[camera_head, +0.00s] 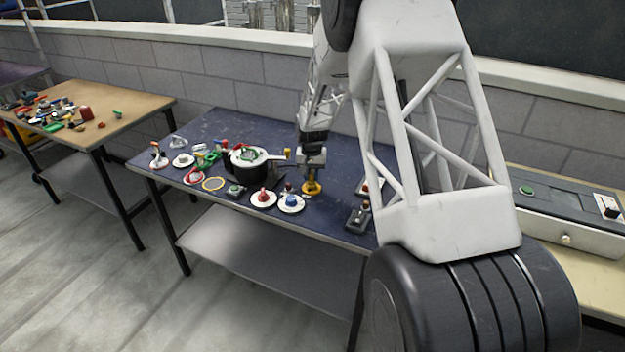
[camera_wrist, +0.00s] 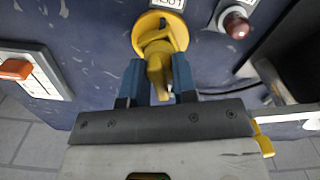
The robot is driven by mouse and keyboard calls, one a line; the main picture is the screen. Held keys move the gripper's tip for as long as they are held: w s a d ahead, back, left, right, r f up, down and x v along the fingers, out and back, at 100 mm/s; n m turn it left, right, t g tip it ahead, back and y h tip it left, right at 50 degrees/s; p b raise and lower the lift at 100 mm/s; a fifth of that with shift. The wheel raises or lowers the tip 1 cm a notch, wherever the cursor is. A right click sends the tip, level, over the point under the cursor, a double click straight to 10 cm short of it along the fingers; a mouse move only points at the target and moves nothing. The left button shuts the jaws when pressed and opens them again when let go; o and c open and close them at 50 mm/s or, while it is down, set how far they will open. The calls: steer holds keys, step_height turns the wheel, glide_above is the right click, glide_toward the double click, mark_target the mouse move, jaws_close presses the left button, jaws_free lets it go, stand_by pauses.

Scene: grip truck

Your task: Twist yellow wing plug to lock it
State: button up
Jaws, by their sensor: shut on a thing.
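The yellow wing plug (camera_wrist: 157,58) is in the upper middle of the wrist view, with a round flange against the dark blue table top and a wing pointing toward my gripper. My gripper (camera_wrist: 160,80) has its two blue fingers on either side of the wing, shut on it. In the head view the yellow plug (camera_head: 312,187) sits on the blue table below my gripper (camera_head: 312,172). A label lies just beyond the plug in the wrist view, only partly readable. The far side of the wing is hidden.
A red knob (camera_wrist: 237,25) on a plate is right of the plug, and a white panel with an orange switch (camera_wrist: 16,69) is at left. On the blue table (camera_head: 300,232), white discs with red (camera_head: 263,197) and blue (camera_head: 291,202) knobs stand left of the plug.

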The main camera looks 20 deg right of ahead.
mark_target(311, 172)
stand_by(0.3)
steer(key=shift+m, duration=1.1)
steer(key=o, duration=0.7)
steer(key=shift+r, duration=0.1)
steer(key=shift+r, duration=3.7)
